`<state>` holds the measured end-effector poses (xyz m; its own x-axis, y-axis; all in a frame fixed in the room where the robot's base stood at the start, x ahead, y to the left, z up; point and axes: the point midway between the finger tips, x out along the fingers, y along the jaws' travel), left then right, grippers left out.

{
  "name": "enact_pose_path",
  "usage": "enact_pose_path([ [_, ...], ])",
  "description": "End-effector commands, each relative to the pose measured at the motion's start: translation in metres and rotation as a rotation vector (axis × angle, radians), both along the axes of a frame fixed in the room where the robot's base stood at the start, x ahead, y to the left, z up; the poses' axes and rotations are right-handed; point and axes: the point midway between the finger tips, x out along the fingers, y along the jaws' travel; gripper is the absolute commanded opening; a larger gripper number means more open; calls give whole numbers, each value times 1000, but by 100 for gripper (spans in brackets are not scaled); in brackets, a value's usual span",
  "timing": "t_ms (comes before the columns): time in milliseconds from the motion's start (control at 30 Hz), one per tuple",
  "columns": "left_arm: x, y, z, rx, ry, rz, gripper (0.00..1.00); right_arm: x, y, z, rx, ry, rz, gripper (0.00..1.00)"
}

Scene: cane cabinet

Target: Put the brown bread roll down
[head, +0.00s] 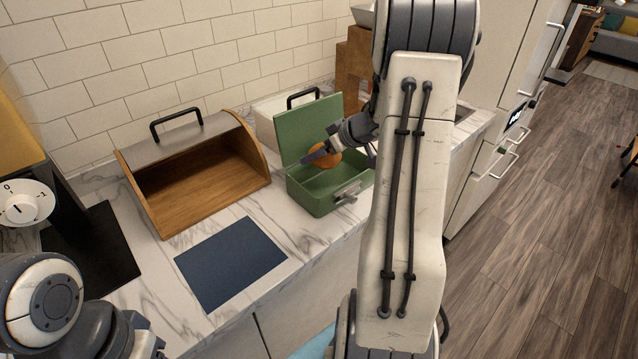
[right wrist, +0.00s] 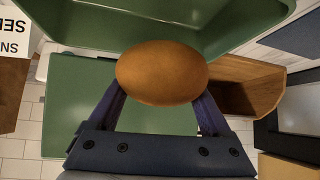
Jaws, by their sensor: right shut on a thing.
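The brown bread roll (head: 328,157) is held over the open green lunch box (head: 312,199). My right gripper (head: 322,154) is shut on it, coming in from the right between the raised lid (head: 296,133) and the box. In the right wrist view the roll (right wrist: 162,72) sits between the two dark fingers of the gripper (right wrist: 161,92). The green box (right wrist: 120,20) fills the top of that view. The roll appears above the box floor; the exact gap is hard to tell. Only links of my left arm show at the lower left; its fingers are out of view.
An open wooden bread box (head: 200,176) stands left of the green box. A dark blue mat (head: 232,262) lies in front of it on the marble counter. A white container (head: 268,118) stands behind the green box. A black appliance with a dial (head: 24,203) is at the far left.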

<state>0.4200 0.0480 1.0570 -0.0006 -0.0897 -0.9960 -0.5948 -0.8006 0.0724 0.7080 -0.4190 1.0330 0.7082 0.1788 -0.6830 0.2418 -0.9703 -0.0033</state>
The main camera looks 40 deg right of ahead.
Motion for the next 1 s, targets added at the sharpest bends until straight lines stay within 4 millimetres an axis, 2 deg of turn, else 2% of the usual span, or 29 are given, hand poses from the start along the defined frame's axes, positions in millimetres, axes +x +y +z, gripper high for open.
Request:
enact_pose_path([
  [33, 0, 0, -8, 0, 0, 0, 50, -1, 0, -17, 4, 2, -1, 26],
  [100, 0, 0, -11, 0, 0, 0, 50, -1, -1, -28, 3, 2, -2, 26],
  [333, 0, 0, -16, 0, 0, 0, 50, -1, -2, -47, 2, -1, -4, 26],
  [533, 0, 0, -27, 0, 0, 0, 50, -2, -3, -79, 2, 1, -5, 26],
  [633, 0, 0, -28, 0, 0, 0, 50, -2, -3, -86, 0, 0, -4, 26],
  [1000, 0, 0, -28, 0, 0, 0, 50, -2, -3, -89, 0, -1, -4, 26],
])
